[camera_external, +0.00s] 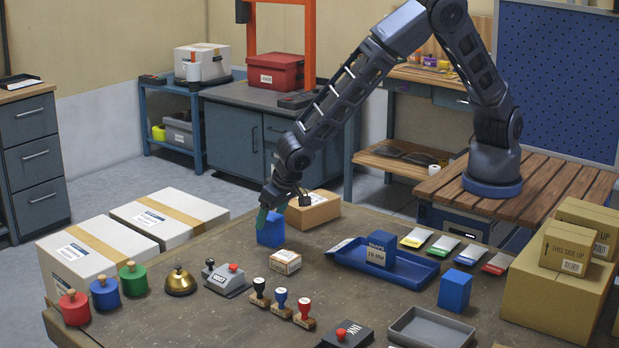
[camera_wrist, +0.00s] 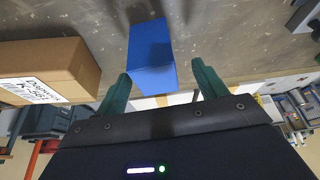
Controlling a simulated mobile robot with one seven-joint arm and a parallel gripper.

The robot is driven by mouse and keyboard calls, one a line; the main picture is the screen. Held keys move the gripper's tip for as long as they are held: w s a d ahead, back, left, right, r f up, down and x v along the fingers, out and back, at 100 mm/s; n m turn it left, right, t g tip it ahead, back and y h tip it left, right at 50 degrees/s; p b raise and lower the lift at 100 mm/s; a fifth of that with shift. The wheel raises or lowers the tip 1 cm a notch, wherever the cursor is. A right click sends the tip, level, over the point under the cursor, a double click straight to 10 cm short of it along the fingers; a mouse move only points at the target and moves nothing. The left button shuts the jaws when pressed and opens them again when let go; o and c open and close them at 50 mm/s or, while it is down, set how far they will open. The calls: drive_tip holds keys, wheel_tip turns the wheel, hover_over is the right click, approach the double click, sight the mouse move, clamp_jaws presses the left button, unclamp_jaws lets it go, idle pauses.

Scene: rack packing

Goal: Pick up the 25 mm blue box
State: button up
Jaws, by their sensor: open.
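Three blue boxes show in the external view. One blue box (camera_external: 270,230) stands on the table directly under my gripper (camera_external: 272,208). A second (camera_external: 382,249) stands in a blue tray (camera_external: 350,262) and bears a label that seems to read 16 MM. A third (camera_external: 454,290) stands to the right of the tray. No 25 mm mark is readable on any of them. In the wrist view, my gripper (camera_wrist: 162,84) is open, with green fingers on either side of the near end of the first blue box (camera_wrist: 149,52). I see gaps beside the box; it is not gripped.
A cardboard box (camera_external: 313,210) stands close to the right of the first blue box and fills the left of the wrist view (camera_wrist: 40,70). A small labelled carton (camera_external: 285,262) stands in front. Stamps (camera_external: 281,303) and a brass bell (camera_external: 180,281) stand nearer the front.

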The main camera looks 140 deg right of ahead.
sight(268, 228)
drive_tip(key=x, duration=0.5)
drive_tip(key=shift+s+a, duration=0.1)
drive_tip(key=shift+s, duration=0.2)
drive_tip(key=shift+c, duration=0.4)
drive_tip(key=c, duration=1.1)
